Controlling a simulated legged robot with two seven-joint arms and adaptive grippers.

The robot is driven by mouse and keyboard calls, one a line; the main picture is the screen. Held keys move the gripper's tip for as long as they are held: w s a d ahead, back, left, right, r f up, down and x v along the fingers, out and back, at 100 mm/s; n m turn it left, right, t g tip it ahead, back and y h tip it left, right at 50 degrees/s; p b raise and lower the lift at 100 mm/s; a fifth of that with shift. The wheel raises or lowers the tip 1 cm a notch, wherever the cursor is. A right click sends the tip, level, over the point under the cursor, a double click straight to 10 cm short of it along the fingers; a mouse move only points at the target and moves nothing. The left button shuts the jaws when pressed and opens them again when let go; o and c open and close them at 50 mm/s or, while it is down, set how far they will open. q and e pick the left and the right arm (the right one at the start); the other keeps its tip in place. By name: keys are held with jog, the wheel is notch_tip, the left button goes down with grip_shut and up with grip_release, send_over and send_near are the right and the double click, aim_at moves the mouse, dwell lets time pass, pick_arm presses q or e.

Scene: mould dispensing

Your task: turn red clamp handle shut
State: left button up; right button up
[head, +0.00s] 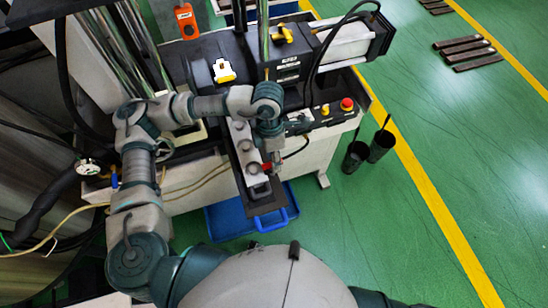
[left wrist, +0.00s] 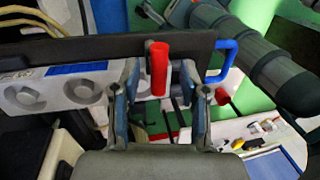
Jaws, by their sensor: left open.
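The red clamp handle (left wrist: 159,68) stands upright between the two fingers of my left gripper (left wrist: 162,88) in the left wrist view. The fingers are apart, with a gap on each side of the handle; it is a little nearer the left finger. In the head view a small red part of the handle (head: 266,167) shows beside my left gripper (head: 275,158), at the right edge of the grey mould (head: 244,150). My forearm and wrist hide some of the mould there. The right gripper does not show.
A blue tray (head: 222,222) lies on the floor below the mould. A control panel with a red button (head: 347,104) is to the right. Two dark cups (head: 355,157) stand on the green floor, which is open farther right. A gauge (head: 88,167) and hoses are at left.

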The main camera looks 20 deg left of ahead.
pick_arm(q)
notch_tip(320, 180, up, 11)
jog(key=w+a, duration=0.1)
jog(key=w, duration=0.1)
jog(key=shift+a, duration=0.1)
jog(key=shift+w, duration=0.1)
